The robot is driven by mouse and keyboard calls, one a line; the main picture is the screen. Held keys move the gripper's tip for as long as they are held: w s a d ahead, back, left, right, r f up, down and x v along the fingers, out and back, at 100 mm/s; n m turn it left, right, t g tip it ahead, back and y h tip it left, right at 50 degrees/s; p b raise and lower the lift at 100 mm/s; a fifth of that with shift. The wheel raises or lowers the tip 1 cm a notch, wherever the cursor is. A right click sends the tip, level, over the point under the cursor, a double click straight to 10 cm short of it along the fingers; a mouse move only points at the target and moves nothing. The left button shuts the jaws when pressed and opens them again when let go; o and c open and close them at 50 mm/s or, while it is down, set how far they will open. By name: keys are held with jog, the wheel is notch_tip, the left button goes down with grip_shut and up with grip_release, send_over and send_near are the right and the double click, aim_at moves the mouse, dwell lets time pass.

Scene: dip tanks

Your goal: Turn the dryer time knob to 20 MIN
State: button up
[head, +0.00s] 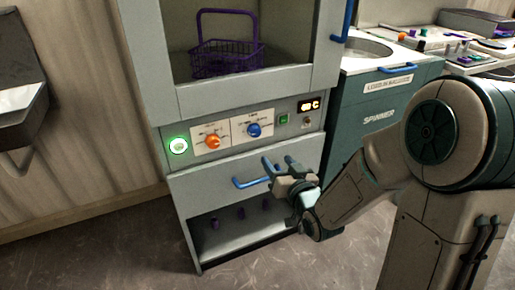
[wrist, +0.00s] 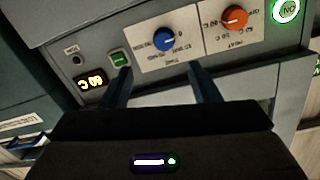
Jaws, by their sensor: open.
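The dryer's time knob is the blue knob (head: 254,130) on the white label plate of the dryer's control panel. It also shows in the wrist view (wrist: 164,39), where the label TIME appears upside down. Its pointer direction and the 20 MIN mark are too small to read. My gripper (head: 271,162) is open and empty, in front of the panel and below the blue knob. In the wrist view my gripper's two fingers (wrist: 158,80) point toward the panel, with the blue knob beyond and between them, apart from both.
An orange heat knob (head: 212,141) sits left of the blue knob, with a lit green ON button (head: 178,146) further left. A small green switch (head: 283,119) and a lit display (head: 309,105) are to the right. A blue drawer handle (head: 252,182) protrudes below, close to my gripper.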

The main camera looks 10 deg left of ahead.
aim_at(256, 135)
jog(key=shift+y, duration=0.3)
jog(key=p+x, duration=0.1)
jog(key=x, duration=1.3)
jog(key=shift+r, duration=0.1)
jog(key=shift+s, duration=0.1)
jog(key=c, duration=1)
